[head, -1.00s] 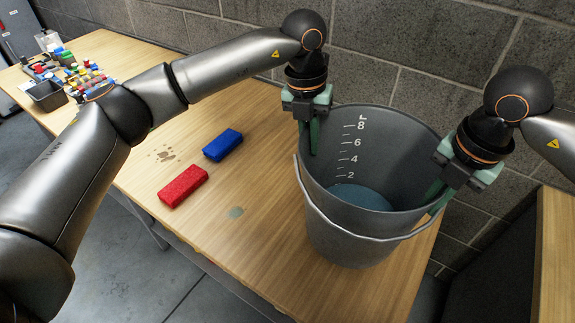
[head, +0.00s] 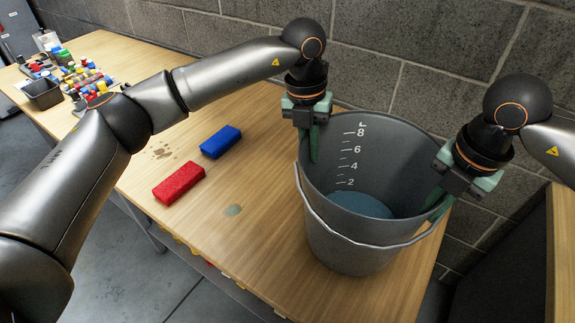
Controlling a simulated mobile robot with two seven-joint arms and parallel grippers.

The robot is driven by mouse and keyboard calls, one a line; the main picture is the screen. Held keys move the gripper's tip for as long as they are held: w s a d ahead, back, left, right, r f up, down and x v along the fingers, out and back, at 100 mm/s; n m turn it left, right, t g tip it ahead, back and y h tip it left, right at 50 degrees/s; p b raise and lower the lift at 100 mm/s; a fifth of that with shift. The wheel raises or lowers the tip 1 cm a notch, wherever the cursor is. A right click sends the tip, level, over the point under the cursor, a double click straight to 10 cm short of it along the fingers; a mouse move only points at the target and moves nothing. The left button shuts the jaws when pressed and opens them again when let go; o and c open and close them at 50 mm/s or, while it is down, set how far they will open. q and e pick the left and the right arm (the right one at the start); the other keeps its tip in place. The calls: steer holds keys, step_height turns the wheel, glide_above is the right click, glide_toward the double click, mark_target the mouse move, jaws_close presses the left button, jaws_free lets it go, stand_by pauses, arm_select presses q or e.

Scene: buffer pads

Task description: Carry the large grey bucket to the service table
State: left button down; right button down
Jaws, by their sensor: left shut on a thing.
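The large grey bucket (head: 350,245) shows upright at the right end of a wooden table, with bluish liquid (head: 360,205) low inside and a white scale on its inner wall. Its wire handle hangs down across the front. My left gripper (head: 313,150) is shut on the bucket's left rim, one finger showing inside. My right gripper (head: 438,203) is at the right rim, with its green fingers on either side of the wall. I cannot tell whether the bucket's base touches the tabletop.
A red block (head: 179,183) and a blue block (head: 221,142) lie left of the bucket on the wooden table (head: 255,265). Small coloured items (head: 83,78) and a dark bin (head: 44,95) are at the far left end. A block wall (head: 440,60) stands close behind.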

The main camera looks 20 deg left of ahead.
arm_select(q)
steer(key=shift+w+a+f, duration=0.1)
steer(key=shift+a+f, duration=0.05)
steer(key=shift+f, duration=0.2)
arm_select(e)
steer(key=shift+f, duration=0.25)
arm_select(q)
steer(key=c, duration=1.3)
jaws_free()
steer(key=shift+r, duration=0.1)
steer(key=shift+c, duration=0.2)
arm_select(e)
steer(key=c, duration=1.4)
jaws_free()
steer(key=shift+r, duration=0.1)
arm_select(q)
steer(key=o, duration=0.3)
arm_select(e)
steer(key=o, duration=0.4)
arm_select(q)
steer(key=shift+o, duration=0.2)
step_height(320, 180, up, 12)
steer(key=a, duration=0.1)
arm_select(e)
steer(key=r, duration=0.8)
steer(key=d+r, duration=0.1)
steer(key=r, duration=0.3)
steer(key=shift+s, duration=0.35)
